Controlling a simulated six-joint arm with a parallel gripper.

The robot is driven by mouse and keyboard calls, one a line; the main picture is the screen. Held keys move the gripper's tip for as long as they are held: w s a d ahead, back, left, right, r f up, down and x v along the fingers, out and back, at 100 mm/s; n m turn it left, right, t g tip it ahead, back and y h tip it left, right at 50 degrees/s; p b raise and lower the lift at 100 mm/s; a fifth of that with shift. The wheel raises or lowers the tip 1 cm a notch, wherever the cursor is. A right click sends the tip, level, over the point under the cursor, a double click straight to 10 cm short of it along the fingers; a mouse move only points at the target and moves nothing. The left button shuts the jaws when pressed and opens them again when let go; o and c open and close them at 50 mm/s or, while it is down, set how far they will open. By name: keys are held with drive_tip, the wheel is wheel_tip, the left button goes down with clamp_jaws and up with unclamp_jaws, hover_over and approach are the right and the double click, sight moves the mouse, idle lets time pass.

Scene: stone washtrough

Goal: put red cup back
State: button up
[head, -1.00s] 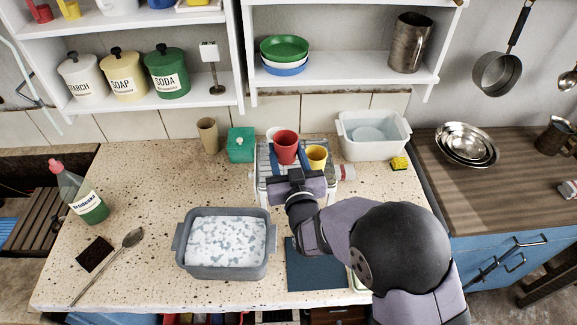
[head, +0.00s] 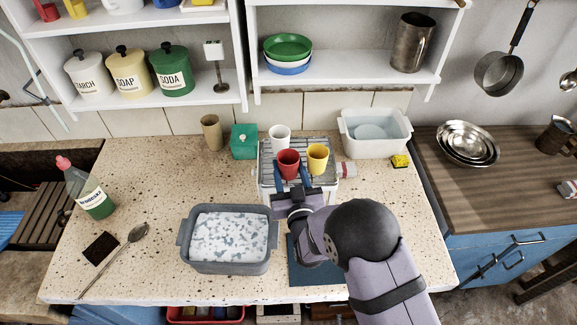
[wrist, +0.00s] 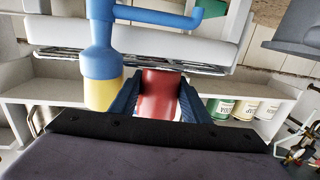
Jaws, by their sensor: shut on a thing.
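The red cup (head: 288,164) is upright between the blue fingers of my gripper (head: 291,175), which is shut on it. It is at the front of the metal rack (head: 298,146); I cannot tell whether its base touches the rack. In the wrist view, which is upside down, the red cup (wrist: 158,95) sits between both fingers (wrist: 158,103). A yellow cup (head: 318,158) stands close to its right and a white cup (head: 279,136) behind it.
A grey basin of suds (head: 187,256) stands front left. In the wrist view, a blue pipe-like part (wrist: 150,15) is near the yellow cup. The left counter has free room.

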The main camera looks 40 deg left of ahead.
drive_tip(key=shift+f, duration=0.2)
drive_tip(key=o, duration=1.3)
drive_tip(key=shift+c, duration=0.2)
drive_tip(key=shift+r, duration=0.1)
drive_tip(key=shift+r, duration=0.15)
drive_tip(key=shift+s+d, duration=0.45)
drive_tip(key=shift+d, duration=0.05)
drive_tip(key=b+v, duration=0.3)
drive_tip(key=v, duration=0.7)
drive_tip(key=shift+s+d, duration=0.2)
drive_tip(key=shift+d, duration=0.1)
drive_tip(key=shift+c, duration=0.9)
